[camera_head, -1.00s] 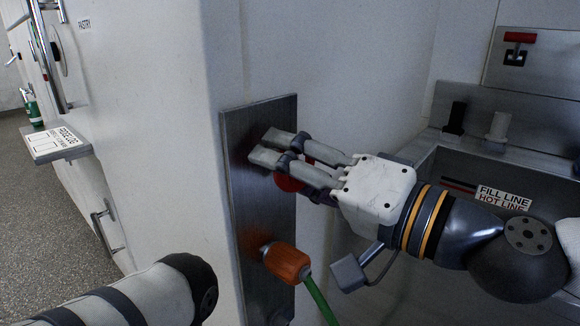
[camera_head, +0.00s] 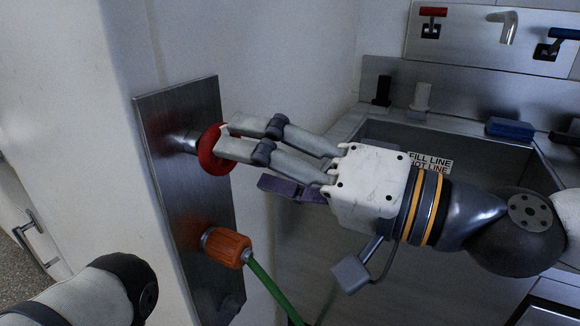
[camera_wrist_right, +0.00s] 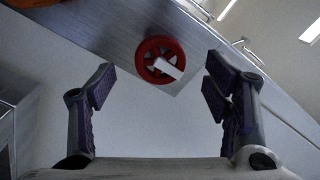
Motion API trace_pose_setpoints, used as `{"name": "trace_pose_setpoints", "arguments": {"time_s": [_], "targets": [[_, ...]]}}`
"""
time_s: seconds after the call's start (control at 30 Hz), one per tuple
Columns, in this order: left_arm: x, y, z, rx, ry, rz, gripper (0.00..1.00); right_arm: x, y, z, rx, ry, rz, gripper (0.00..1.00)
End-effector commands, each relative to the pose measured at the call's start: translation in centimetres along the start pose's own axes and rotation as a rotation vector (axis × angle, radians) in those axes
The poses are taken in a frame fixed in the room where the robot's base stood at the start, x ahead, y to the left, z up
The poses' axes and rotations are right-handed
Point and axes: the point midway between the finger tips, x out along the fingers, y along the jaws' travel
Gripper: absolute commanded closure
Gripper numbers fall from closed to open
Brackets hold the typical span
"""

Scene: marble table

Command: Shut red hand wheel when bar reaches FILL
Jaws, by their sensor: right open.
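The red hand wheel (camera_head: 208,158) sits on a short stem on the brushed metal wall plate (camera_head: 182,204). My right gripper (camera_head: 224,138) is open, and its fingertips overlap the wheel's right side in the head view. In the right wrist view, the wheel (camera_wrist_right: 149,46) has spokes and a white tab, and lies ahead between the spread fingers (camera_wrist_right: 160,70). I cannot tell whether they touch it. A label reading FILL LINE and HOT LINE (camera_head: 430,162) is partly hidden by my right gripper. I cannot make out a bar. My left gripper is out of view.
An orange connector (camera_head: 228,248) with a green hose (camera_head: 272,288) is on the plate below the wheel. A metal sink (camera_head: 385,130) lies behind my right arm. Red (camera_head: 433,13) and blue (camera_head: 563,34) handles and a spout (camera_head: 507,28) are above it.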

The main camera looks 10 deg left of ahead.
Motion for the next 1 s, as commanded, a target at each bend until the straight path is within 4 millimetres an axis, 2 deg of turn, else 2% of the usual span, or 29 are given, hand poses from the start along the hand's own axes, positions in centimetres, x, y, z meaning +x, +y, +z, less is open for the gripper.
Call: {"name": "trace_pose_setpoints", "arguments": {"time_s": [0.1, 0.23, 0.37, 0.6, 0.67, 0.77, 0.87, 0.9, 0.97, 1.0], "targets": [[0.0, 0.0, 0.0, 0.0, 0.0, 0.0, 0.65, -3.0, 0.0, -0.1, 0.0, 0.005, 0.001, 0.29], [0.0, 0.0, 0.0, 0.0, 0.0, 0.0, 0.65, -5.1, 0.0, -0.1, -0.001, 0.002, -0.001, 0.29], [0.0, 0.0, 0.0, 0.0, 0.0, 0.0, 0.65, -5.8, -0.1, 0.0, -0.002, 0.001, -0.001, 0.29], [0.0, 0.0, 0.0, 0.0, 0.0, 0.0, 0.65, -5.8, 0.0, 0.1, 0.0, -0.002, 0.0, 0.29], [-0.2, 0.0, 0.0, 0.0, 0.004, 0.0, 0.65, -5.5, 0.5, 0.8, 0.023, -0.018, 0.013, 0.29], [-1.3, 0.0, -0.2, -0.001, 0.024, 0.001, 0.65, -4.3, 3.4, 5.4, 0.142, -0.105, 0.09, 0.29], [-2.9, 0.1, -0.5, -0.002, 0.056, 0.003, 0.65, -4.4, 7.8, 13.7, 0.315, -0.244, 0.247, 0.29], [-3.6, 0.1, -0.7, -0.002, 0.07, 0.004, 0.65, -5.1, 9.5, 17.2, 0.374, -0.299, 0.322, 0.29], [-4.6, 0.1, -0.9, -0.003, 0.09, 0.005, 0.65, -7.1, 11.6, 22.4, 0.448, -0.382, 0.441, 0.29], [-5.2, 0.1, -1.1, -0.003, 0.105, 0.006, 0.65, -8.9, 12.8, 25.7, 0.487, -0.437, 0.526, 0.29]]}}
